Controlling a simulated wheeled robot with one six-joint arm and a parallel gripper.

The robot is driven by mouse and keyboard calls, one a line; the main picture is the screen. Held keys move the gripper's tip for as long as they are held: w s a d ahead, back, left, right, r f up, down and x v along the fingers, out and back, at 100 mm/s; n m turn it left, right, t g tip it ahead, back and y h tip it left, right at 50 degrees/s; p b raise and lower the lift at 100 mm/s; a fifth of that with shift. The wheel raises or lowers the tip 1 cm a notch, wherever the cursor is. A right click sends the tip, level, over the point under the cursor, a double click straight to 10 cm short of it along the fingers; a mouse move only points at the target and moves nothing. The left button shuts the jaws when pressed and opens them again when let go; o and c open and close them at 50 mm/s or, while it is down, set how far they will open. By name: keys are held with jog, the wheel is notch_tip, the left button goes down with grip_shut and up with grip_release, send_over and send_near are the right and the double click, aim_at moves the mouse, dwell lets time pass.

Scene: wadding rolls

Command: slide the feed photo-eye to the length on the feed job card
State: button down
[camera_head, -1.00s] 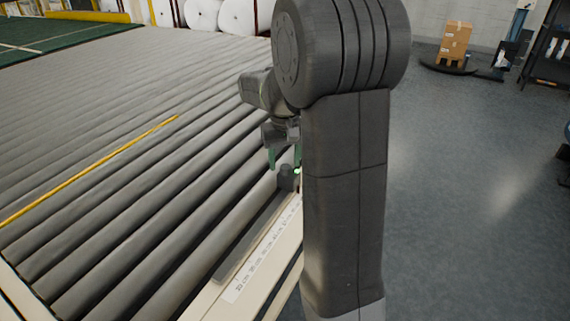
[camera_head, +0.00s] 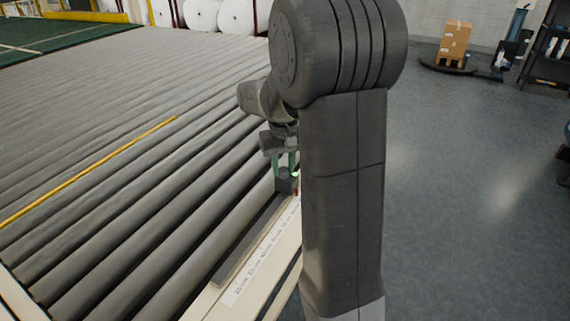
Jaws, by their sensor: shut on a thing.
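The feed photo-eye (camera_head: 285,185) is a small dark block with a green light on its right side. It sits on a dark rail (camera_head: 248,240) along the edge of the roller bed. A white scale strip (camera_head: 262,257) with length marks in cm runs beside the rail; the marks are too small to read surely, and its far end is hidden behind my arm. My gripper (camera_head: 285,168), with green fingers, points down and is shut on the photo-eye's upper part. The feed job card is not in view.
The grey roller bed (camera_head: 120,165) fills the left, with a yellow strip (camera_head: 95,168) across it. My arm hides part of the bed's right edge. White rolls (camera_head: 200,14) stand at the back. The floor (camera_head: 460,190) on the right is clear up to a cardboard box (camera_head: 455,43).

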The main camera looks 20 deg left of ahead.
jog(key=s, duration=0.9)
jog(key=shift+s+a, duration=0.15)
jog(key=shift+a, duration=0.25)
jog(key=c, duration=1.1)
grip_release()
notch_tip(320, 180, up, 14)
jog(key=shift+f, duration=0.15)
